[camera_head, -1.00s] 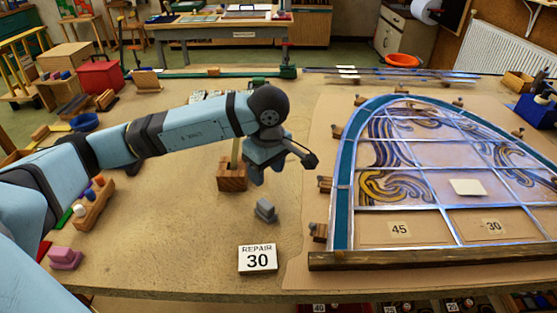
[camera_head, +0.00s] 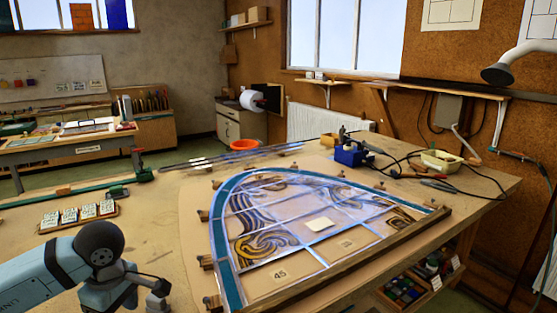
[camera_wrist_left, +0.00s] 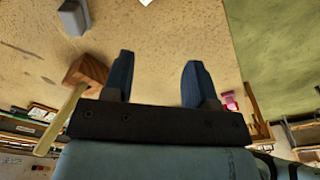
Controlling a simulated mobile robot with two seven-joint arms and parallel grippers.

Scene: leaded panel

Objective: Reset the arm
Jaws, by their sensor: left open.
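My left arm comes in at the lower left of the head view, and its gripper (camera_head: 116,298) hangs low over the bench, partly cut off by the bottom edge. In the left wrist view the two blue-grey fingers of my left gripper (camera_wrist_left: 157,72) stand wide apart with nothing between them. Beyond them lies the bench top (camera_wrist_left: 160,35). A wooden block with a stick (camera_wrist_left: 88,72) is beside the left finger, and a small grey block (camera_wrist_left: 72,17) lies farther off. My right gripper is in neither view.
The arched leaded panel (camera_head: 225,240) lies on the bench to the right of my arm, with a wooden bar (camera_head: 350,262) along its front. A card rack (camera_head: 80,215) stands at left. A blue tool (camera_head: 350,155) and cables are at the back right.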

